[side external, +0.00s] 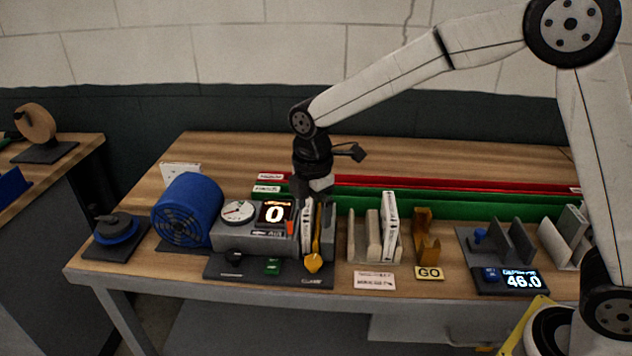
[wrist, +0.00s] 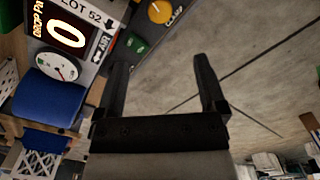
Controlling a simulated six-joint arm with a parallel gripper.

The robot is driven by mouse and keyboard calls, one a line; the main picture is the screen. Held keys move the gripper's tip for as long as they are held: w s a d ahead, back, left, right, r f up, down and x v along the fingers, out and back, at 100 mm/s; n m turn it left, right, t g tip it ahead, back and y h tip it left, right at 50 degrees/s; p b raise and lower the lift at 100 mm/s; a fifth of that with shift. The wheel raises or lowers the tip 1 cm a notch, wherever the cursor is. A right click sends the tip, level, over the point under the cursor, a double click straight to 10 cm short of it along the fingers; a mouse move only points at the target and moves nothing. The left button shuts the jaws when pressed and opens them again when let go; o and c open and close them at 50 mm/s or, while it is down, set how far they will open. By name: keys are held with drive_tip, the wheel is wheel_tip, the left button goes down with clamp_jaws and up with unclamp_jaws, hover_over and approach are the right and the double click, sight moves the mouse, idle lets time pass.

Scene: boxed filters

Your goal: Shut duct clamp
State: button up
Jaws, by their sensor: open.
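The duct unit (side external: 262,240) is a grey housing with a gauge (side external: 237,212), a display reading 0 (side external: 274,214) and a slot. A white boxed filter (side external: 307,222) stands upright in the slot. The yellow clamp lever (side external: 313,262) is at the unit's right front, beside a label that looks like CLAMP; its yellow knob (wrist: 160,11) also shows at the top of the wrist view. My gripper (wrist: 161,63) is open with nothing between its fingers. In the side view it is above and behind the unit's right end, its fingertips hard to make out.
A blue fan (side external: 187,209) stands left of the unit. To its right are a cream rack with a white box (side external: 390,226), a brown GO gauge (side external: 427,240) and a station reading 46.0 (side external: 522,280). Red and green rails (side external: 440,207) run behind. Bare bench lies beyond them.

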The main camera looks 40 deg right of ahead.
sight(313, 259)
drive_tip(key=shift+n, duration=0.7)
drive_tip(key=shift+f, duration=6.4)
clamp_jaws()
